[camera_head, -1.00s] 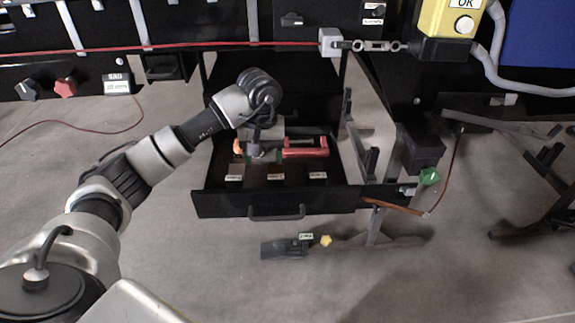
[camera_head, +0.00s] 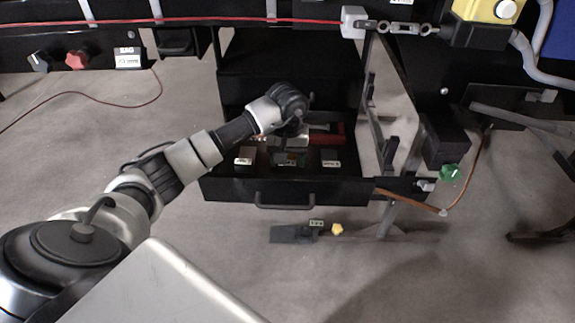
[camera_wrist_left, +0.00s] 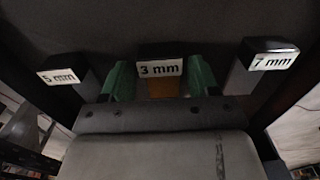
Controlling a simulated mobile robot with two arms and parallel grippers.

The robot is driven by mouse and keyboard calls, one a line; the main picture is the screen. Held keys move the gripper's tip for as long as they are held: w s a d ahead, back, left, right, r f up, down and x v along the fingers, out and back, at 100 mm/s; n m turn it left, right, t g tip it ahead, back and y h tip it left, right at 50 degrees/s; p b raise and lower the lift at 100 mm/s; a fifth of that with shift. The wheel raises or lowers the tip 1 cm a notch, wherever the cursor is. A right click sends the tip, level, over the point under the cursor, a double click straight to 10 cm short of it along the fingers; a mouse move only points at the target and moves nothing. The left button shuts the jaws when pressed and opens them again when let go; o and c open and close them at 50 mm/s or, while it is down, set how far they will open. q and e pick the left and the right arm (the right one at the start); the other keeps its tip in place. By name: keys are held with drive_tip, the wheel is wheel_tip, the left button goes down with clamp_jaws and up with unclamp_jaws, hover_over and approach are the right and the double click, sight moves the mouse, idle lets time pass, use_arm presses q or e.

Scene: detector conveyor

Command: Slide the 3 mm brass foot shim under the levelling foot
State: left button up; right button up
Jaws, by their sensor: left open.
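The 3 mm brass shim (camera_wrist_left: 162,88) shows as a brass-coloured patch below the "3 mm" label block (camera_wrist_left: 160,67) in the left wrist view. My left gripper (camera_wrist_left: 161,80) is open, its green fingers on either side of the brass patch. I cannot tell whether they touch it. In the head view my left gripper (camera_head: 290,158) is down in the open drawer (camera_head: 225,189), at the middle label. On the floor in front, a dark low piece (camera_head: 288,235) carries a small label and a yellow knob (camera_head: 337,229); I cannot tell if it is the levelling foot. My right gripper is out of view.
Blocks labelled "5 mm" (camera_wrist_left: 62,75) and "7 mm" (camera_wrist_left: 270,55) stand to either side. A red item (camera_head: 328,135) lies farther back in the drawer. Stand legs (camera_head: 400,170) and a copper-coloured tube (camera_head: 410,201) are to the drawer's right. The floor in front is mostly clear.

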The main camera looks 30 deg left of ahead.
use_arm(q)
drive_tip(key=shift+f, duration=0.7)
drive_tip(key=c, duration=0.7)
drive_tip(key=shift+r, duration=0.15)
